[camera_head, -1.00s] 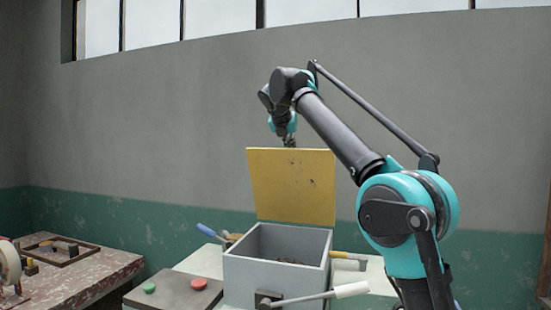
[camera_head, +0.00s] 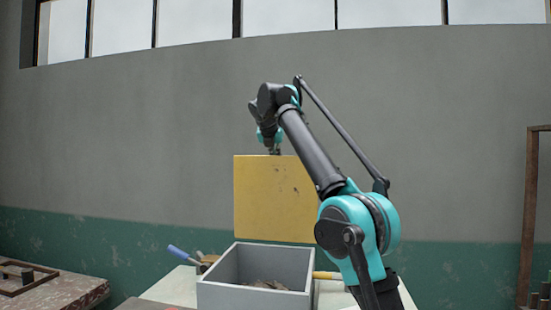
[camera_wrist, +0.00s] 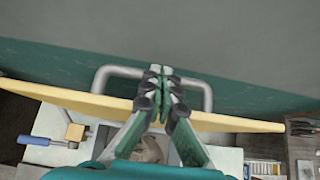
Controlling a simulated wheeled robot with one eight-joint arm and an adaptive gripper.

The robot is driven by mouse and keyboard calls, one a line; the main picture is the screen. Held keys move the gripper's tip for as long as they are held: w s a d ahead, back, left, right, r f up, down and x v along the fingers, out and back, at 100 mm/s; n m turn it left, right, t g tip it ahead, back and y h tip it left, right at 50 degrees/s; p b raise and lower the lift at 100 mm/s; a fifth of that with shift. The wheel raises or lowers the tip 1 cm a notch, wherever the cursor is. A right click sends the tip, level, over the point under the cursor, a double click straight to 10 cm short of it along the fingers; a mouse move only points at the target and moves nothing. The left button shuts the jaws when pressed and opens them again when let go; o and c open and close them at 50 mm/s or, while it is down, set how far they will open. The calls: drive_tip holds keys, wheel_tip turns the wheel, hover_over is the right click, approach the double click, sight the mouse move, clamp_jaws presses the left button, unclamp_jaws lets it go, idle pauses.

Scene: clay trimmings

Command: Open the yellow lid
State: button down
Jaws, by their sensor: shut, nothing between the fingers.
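The yellow lid (camera_head: 275,200) stands upright, raised at the back of the grey box (camera_head: 250,296). The box is open at the top, with brownish clay scraps (camera_head: 266,285) inside. In the wrist view the lid (camera_wrist: 75,97) shows edge-on, with a grey bar handle (camera_wrist: 122,72) on its far side. My gripper (camera_wrist: 161,70) is shut and empty, over the lid's top edge and near the handle. Whether it touches either is unclear. In the head view my gripper (camera_head: 275,150) is small, at the lid's top edge.
A blue-handled tool (camera_head: 182,254) lies left of the box, and a yellow-handled tool (camera_head: 327,276) lies to its right. A worn side table (camera_head: 70,292) is at lower left. A brown frame (camera_head: 530,215) stands at far right. The wall (camera_head: 440,130) is behind.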

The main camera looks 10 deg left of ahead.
drive_tip(key=shift+s, duration=0.1)
drive_tip(key=v, duration=0.7)
drive_tip(key=shift+r, duration=0.15)
